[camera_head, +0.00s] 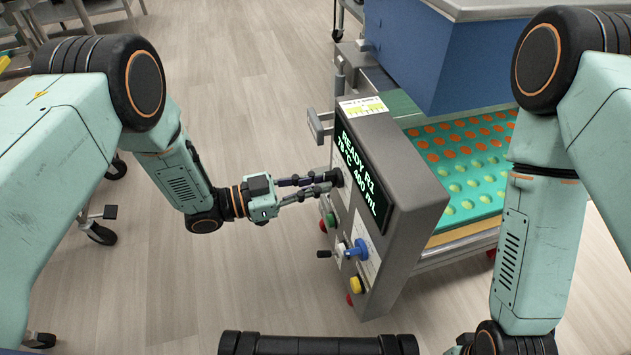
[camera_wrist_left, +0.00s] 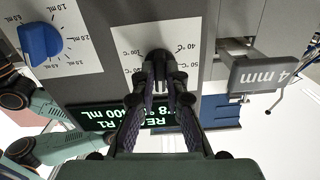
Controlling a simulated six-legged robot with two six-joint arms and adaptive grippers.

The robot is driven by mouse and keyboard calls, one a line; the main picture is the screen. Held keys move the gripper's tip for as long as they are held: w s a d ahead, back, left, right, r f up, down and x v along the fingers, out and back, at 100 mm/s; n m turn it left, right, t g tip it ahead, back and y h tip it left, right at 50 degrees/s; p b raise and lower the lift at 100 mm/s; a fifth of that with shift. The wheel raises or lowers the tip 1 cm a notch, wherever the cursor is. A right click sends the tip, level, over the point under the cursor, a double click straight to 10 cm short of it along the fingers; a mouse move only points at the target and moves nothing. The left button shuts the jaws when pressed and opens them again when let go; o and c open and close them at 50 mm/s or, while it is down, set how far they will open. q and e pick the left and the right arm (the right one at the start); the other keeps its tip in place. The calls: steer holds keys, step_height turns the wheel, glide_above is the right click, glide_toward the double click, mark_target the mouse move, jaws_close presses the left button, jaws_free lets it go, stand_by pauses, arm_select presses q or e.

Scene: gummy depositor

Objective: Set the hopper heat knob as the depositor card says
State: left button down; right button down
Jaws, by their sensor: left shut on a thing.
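The hopper heat knob, a black knob (camera_wrist_left: 160,57), sits on a white temperature scale (camera_wrist_left: 184,28) in the left wrist view. Marks of 40 and 50 °C show right of it; the left marks are too small to read surely. My left gripper (camera_wrist_left: 162,80) is shut on the knob, hiding part of it and its pointer. In the head view my left gripper (camera_head: 326,183) reaches the panel from the left. The display (camera_head: 361,172) reads READY R1, 78 °C and what looks like 400 mL. A small printed card (camera_head: 363,107) lies on the panel's top, its text unclear. My right gripper is not seen.
Below the heat knob are a blue volume knob (camera_head: 357,250), a yellow button (camera_head: 356,285) and a small black lever (camera_head: 324,254). A lever plate marked 4 mm (camera_wrist_left: 268,74) is beside the knob. A teal mould tray (camera_head: 471,186) and blue hopper (camera_head: 436,50) stand behind.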

arm_select(q)
steer(key=m, duration=0.6)
steer(key=shift+w+r+m+p, duration=0.1)
steer(key=shift+w+m+p, duration=0.05)
steer(key=shift+m+p, duration=0.2)
stand_by(0.3)
steer(key=c, duration=1.4)
jaws_free()
steer(key=shift+a, duration=0.1)
steer(key=v, duration=1.2)
